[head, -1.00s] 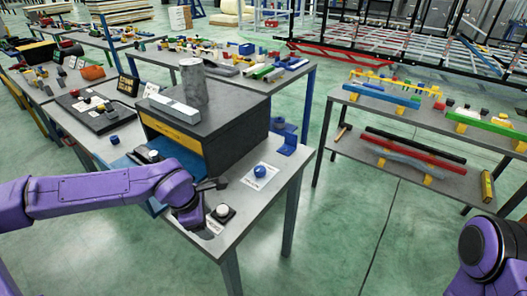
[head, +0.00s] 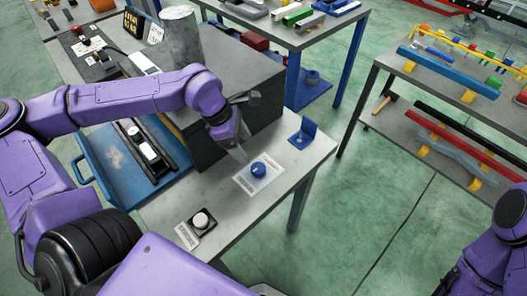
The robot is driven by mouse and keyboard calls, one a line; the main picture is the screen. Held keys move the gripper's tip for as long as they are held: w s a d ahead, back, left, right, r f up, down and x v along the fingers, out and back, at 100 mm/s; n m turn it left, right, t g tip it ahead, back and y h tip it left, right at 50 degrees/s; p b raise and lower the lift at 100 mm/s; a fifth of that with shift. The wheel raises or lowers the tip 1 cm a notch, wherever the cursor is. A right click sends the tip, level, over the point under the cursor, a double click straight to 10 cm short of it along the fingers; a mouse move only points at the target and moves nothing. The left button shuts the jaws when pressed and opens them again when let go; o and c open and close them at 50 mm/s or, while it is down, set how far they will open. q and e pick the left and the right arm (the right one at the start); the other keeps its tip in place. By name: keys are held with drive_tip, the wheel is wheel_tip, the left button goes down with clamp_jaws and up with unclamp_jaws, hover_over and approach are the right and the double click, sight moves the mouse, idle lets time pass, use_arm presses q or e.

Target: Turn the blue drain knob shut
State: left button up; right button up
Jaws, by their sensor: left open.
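The blue drain knob (head: 258,169) sits on a white printed card near the right edge of the grey table (head: 262,203). My left gripper (head: 243,126) is open and empty, above and just behind the knob, beside the dark box. One finger points down toward the card and the other sticks out to the right. I see no contact between the fingers and the knob. My right arm shows at the lower right, but its gripper is out of view.
A white round button (head: 201,220) on a black base stands at the table's front. A blue bracket (head: 303,134) stands behind the knob. A dark box (head: 250,75) and a blue tray (head: 100,167) lie close to my left arm. A rack (head: 452,125) stands right.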

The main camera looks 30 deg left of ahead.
use_arm(q)
hover_over(258, 168)
drive_tip(key=s+a, duration=0.2)
wheel_tip(258, 168, down, 5)
drive_tip(key=shift+w+d+r, duration=0.1)
drive_tip(key=f, duration=0.1)
drive_tip(key=w+d+f, duration=0.1)
drive_tip(key=w+f, duration=0.1)
drive_tip(key=f, duration=0.1)
drive_tip(key=shift+d, duration=0.15)
drive_tip(key=shift+s+r, duration=0.1)
drive_tip(key=shift+s, duration=0.2)
drive_tip(key=shift+w, duration=0.1)
drive_tip(key=c, duration=1)
use_arm(e)
drive_tip(key=shift+s+r, duration=0.3)
drive_tip(key=shift+s, duration=0.4)
